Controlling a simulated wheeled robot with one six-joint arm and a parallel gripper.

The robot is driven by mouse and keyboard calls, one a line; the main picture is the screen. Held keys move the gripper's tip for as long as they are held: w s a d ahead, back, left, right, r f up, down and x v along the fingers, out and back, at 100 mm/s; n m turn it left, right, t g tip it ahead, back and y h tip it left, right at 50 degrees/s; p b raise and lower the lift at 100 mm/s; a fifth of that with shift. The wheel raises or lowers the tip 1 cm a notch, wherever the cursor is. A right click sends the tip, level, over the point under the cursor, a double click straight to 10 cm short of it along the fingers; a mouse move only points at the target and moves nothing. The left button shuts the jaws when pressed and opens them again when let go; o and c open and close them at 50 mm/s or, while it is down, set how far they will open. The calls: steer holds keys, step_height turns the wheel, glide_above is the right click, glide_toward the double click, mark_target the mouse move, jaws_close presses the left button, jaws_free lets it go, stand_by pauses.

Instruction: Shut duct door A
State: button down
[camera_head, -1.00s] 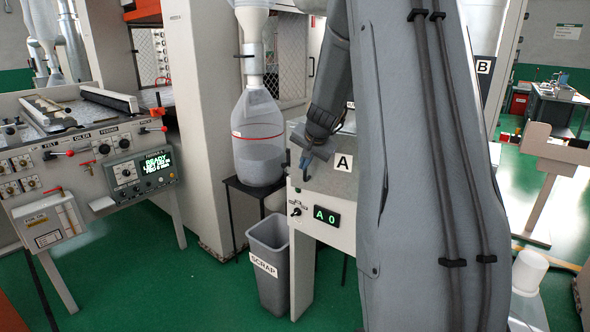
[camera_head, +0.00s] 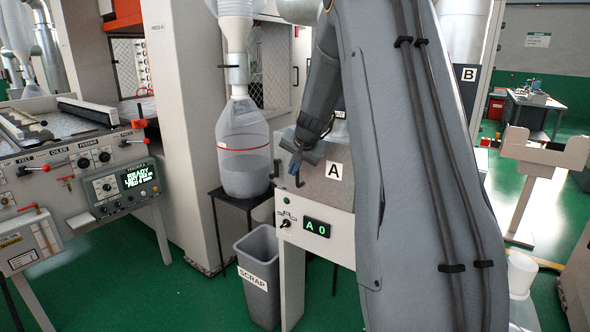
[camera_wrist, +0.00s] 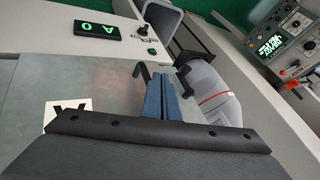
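Duct door A looks to be the grey metal panel (camera_head: 314,188) with a white "A" label on the box above the white cabinet. It also fills the left of the wrist view (camera_wrist: 90,80). I cannot tell how far it stands open. A dark bent handle (camera_wrist: 140,72) shows beside my blue fingers in the wrist view. My gripper (camera_head: 295,167) is in front of the panel's left part. In the wrist view its two fingers (camera_wrist: 160,98) lie side by side with almost no gap. I see nothing held between them; the handle's lower end is partly hidden.
A green "A 0" display (camera_head: 317,228) and a knob sit on the cabinet front below the panel. A grey scrap bin (camera_head: 258,270) and a clear collection drum (camera_head: 244,165) stand to the left. A control console (camera_head: 125,188) is farther left. My arm hides the right side.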

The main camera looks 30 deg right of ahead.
steer(key=s+a+r+b, duration=0.2)
steer(key=s+a+r, duration=0.3)
steer(key=a+r, duration=0.2)
steer(key=shift+s+a+r, duration=0.3)
steer(key=shift+a+r, duration=0.05)
steer(key=shift+r, duration=0.15)
